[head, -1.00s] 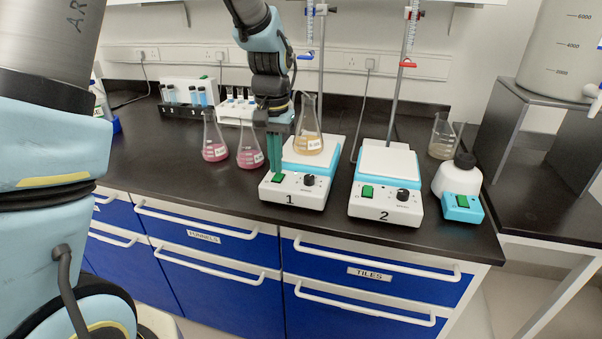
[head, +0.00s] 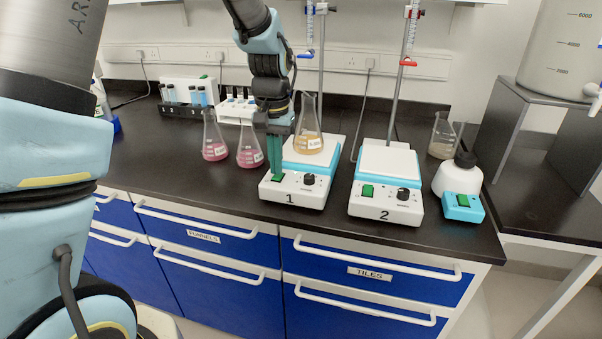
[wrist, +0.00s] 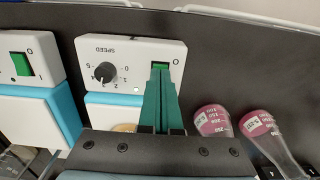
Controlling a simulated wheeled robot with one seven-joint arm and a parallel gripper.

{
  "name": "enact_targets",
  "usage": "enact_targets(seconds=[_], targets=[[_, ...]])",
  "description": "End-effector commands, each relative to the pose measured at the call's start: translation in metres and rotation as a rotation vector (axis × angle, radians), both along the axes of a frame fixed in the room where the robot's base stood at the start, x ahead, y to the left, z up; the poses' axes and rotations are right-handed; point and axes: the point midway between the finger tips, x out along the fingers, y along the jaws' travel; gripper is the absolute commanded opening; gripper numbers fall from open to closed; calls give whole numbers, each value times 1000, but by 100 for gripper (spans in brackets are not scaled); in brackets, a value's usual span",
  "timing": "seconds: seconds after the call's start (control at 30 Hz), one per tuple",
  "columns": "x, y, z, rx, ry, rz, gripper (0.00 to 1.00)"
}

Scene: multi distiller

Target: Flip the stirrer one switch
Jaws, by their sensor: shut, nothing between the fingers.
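Stirrer one (head: 313,195) is the left of two white and blue stirrers in the head view, marked 1 on its front. Its green switch (head: 278,178) is on the left of the panel, beside a black speed knob (head: 309,180). A flask with pale orange liquid (head: 308,143) is on its plate. My gripper (head: 275,172), with green fingers, is shut and empty, pointing down with its tips at the switch. In the wrist view the fingertips (wrist: 160,68) overlap the switch and hide most of it. I cannot tell whether they touch or which way it is set.
Two flasks with pink liquid (head: 215,152) (head: 250,158) stand left of my gripper. A burette stand (head: 321,60) rises behind stirrer one. Bare bench lies at the front left.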

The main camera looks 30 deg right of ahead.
Motion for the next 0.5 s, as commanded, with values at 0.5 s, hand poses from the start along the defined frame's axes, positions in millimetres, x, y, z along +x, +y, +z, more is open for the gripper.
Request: enact_targets(seconds=[0.5], targets=[[0, 0, -8, 0, 0, 0, 0]])
